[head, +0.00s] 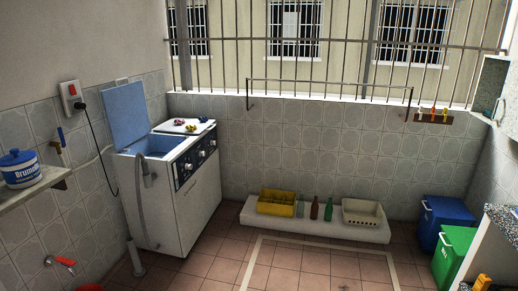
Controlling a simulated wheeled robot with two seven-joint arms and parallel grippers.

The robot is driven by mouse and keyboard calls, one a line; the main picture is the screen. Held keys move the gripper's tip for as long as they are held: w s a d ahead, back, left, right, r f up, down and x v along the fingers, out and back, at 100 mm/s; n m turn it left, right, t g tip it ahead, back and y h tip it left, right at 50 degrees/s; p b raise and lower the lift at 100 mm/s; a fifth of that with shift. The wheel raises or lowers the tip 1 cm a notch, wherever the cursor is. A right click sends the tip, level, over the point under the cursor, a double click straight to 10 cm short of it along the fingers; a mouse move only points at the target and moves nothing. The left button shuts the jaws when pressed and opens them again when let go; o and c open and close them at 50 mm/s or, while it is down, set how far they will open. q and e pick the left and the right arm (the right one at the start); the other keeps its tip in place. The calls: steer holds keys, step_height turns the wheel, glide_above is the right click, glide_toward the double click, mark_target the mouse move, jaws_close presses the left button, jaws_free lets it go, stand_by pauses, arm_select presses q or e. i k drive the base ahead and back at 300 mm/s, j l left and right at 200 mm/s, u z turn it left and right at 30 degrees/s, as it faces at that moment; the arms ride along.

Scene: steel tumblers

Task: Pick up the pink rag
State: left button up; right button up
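I cannot make out a pink rag in the head view. Small coloured items (191,127) lie on the white top of the washing machine (186,190), too small to identify. A red object (90,287) is cut off by the bottom edge at the lower left, and I cannot tell what it is. Neither of my grippers is in view.
The machine's blue lid (124,112) stands open. A low white ledge (290,225) bears a yellow crate (276,203), bottles and a white basket (364,218). Blue (443,219) and green (453,252) bins stand at the right. The middle tiled floor is clear.

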mark_target(179, 122)
steer(key=i+z, duration=0.3)
steer(key=i, duration=1.15)
steer(key=i+u, duration=0.3)
steer(key=i, duration=0.4)
steer(key=i+l+u, duration=0.25)
steer(key=i, duration=0.5)
steer(key=i+u, duration=0.45)
steer(key=i+l+u, duration=0.25)
steer(key=i+u, duration=0.2)
steer(key=i, duration=0.15)
